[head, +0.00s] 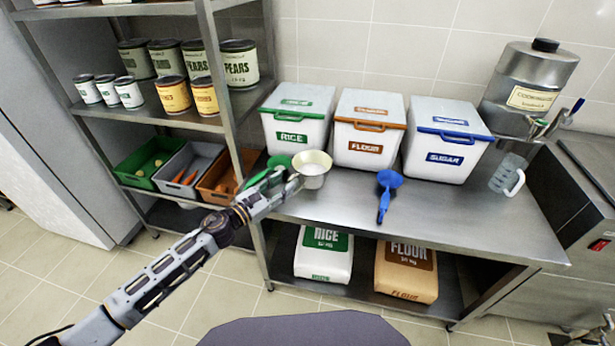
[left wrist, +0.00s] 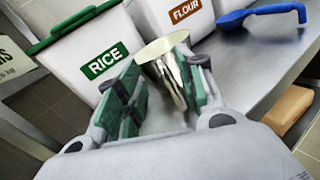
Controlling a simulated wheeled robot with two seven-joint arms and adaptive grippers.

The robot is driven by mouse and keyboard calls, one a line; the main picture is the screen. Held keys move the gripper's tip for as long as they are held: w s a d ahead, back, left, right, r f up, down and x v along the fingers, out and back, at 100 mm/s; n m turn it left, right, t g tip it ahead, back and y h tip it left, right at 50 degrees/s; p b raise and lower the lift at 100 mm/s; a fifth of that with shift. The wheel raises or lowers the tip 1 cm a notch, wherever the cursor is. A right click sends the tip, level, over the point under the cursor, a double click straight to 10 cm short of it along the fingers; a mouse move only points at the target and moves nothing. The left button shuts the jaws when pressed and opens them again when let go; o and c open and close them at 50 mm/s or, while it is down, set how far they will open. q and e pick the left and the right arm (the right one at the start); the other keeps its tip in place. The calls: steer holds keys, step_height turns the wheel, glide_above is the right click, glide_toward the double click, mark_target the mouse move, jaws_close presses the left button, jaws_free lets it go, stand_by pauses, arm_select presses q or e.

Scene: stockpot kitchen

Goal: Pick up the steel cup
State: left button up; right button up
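The steel cup (head: 312,176) stands upright on the steel counter, in front of the rice and flour bins. My left gripper (head: 290,183) is at the cup's left side in the head view, with its fingertips overlapping the cup's near-left edge. In the left wrist view the cup (left wrist: 171,68) shows between the tips of my spread fingers, close to the right finger. Some bare counter shows between the left pad and the cup's lower part. The gripper looks open. My right gripper is not in view.
A green scoop (head: 279,161) lies just behind my gripper, and a blue scoop (head: 387,190) lies right of the cup. The rice bin (head: 293,133), flour bin (head: 369,148) and sugar bin (head: 444,165) stand behind. The counter's front right (head: 455,220) is clear.

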mark_target(293, 176)
arm_select(q)
steer(key=shift+r+x, duration=0.2)
steer(key=shift+x, duration=2.35)
steer(key=shift+s, duration=0.1)
jaws_close()
